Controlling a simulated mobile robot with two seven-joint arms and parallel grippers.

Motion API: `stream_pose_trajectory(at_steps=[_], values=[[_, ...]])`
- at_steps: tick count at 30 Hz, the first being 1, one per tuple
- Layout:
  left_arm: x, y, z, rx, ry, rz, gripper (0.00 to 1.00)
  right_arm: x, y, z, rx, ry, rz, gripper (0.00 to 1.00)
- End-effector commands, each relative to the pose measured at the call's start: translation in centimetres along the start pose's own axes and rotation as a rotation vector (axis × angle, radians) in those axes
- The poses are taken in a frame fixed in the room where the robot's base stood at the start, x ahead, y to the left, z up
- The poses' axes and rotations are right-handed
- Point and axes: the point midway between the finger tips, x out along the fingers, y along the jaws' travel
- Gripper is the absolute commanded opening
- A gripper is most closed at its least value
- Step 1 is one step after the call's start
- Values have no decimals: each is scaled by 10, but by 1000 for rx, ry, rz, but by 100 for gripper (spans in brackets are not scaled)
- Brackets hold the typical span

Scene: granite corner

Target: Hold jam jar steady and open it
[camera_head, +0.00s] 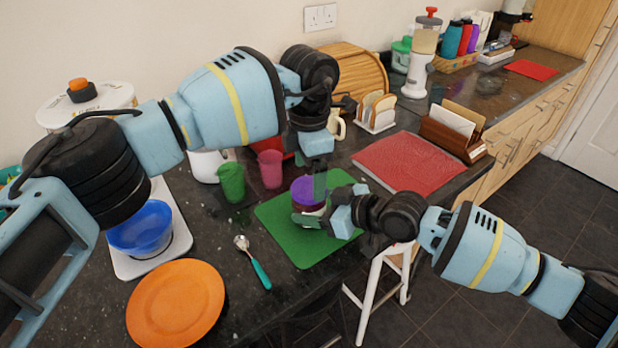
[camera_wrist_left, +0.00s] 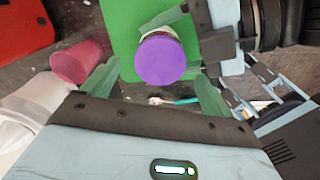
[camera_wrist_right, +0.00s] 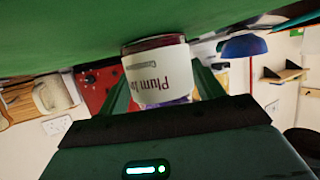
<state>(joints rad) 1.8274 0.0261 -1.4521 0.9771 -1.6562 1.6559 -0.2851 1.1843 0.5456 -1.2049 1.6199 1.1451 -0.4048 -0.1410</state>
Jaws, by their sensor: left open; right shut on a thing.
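The jam jar (camera_head: 308,208) stands upright on the green board (camera_head: 275,235), with its purple lid (camera_head: 306,188) on top. The lid also shows from above in the left wrist view (camera_wrist_left: 160,62). In the right wrist view the jar's white label (camera_wrist_right: 160,78) reads "Plum". My right gripper (camera_head: 322,218) is shut on the jar's body from the side. My left gripper (camera_head: 318,182) points down just above the lid, open; in the left wrist view its green fingers stand apart on either side below the lid. Whether they touch it I cannot tell.
A pink cup (camera_head: 270,168) and a green cup (camera_head: 231,182) stand left of the board. A spoon (camera_head: 254,264) and an orange plate (camera_head: 176,304) lie nearer. A red mat (camera_head: 408,163) lies to the right, with the counter's edge below it.

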Motion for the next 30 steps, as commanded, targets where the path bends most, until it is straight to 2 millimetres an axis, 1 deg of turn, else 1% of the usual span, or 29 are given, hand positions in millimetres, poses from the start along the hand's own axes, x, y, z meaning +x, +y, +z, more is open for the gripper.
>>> stream_pose_trajectory(at_steps=[1, 4, 7, 9, 11, 14, 21, 24, 30], values=[[-7, 0, 1, 0, -2, 2, 86, 0, -1, 0, 1, -1, -1, 3], [-15, 0, 0, 1, -1, -1, 86, 0, -1, 0, 1, -1, -1, 3], [-16, 0, 0, 1, 0, -1, 86, 0, -1, 0, 1, -1, -1, 3], [-16, 0, 0, 3, 0, -1, 83, 0, -1, 0, 1, -1, -1, 3], [-18, 0, 0, 16, 0, 0, 83, 0, -1, 0, 1, -1, -1, 3], [-23, 0, 0, 79, 0, 1, 83, 0, -1, 0, 1, -1, -1, 3], [-41, 0, 0, 340, 1, 1, 83, 0, -1, 0, 1, -1, -1, 3], [-46, 0, 0, 425, 1, 0, 83, 0, -1, 0, 1, -1, -1, 3], [-51, 0, 0, 499, 0, -1, 83, 0, -1, 0, 1, -1, -1, 3]])
